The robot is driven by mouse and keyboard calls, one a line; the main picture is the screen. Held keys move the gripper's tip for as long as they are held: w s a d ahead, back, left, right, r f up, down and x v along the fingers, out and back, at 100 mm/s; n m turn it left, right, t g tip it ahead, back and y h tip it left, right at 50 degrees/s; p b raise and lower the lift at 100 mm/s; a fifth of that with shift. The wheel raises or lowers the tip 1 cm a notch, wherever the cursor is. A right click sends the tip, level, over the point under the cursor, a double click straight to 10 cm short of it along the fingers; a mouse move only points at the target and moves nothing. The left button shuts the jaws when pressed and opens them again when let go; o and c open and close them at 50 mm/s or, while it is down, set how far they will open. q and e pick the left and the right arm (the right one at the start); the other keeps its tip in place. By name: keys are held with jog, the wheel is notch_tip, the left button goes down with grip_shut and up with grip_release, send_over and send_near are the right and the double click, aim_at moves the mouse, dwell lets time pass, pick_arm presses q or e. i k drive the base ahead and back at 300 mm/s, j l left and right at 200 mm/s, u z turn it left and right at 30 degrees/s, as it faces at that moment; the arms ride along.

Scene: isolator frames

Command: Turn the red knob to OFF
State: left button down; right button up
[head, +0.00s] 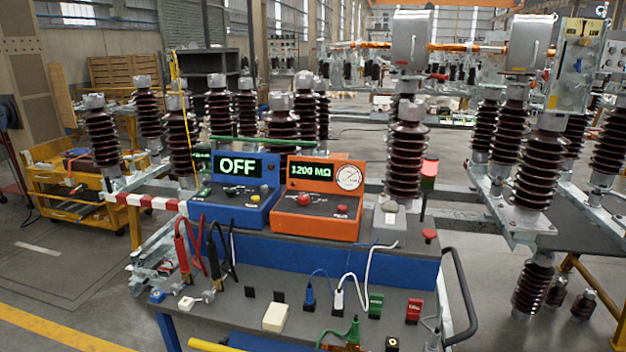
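A blue instrument box (238,213) and an orange instrument box (314,226) stand side by side on the raised shelf of a blue cart. The blue box's display (238,166) reads "OFF". The orange box's display (311,171) reads "1200 MΩ", beside a round dial gauge (349,178). Any pointer or OFF mark by the red knob is too small to read. Neither gripper is in view.
A grey box (390,220), a red-topped beacon (429,175) and a red round button (429,235) stand right of the orange box. Red and black clamps (202,257), cables and small blocks lie on the lower shelf. Tall brown insulators surround the cart.

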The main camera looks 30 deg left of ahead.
aim_at(304, 200)
jog(key=i+j, duration=0.65)
jog(key=i+u, duration=0.05)
jog(key=i, duration=0.05)
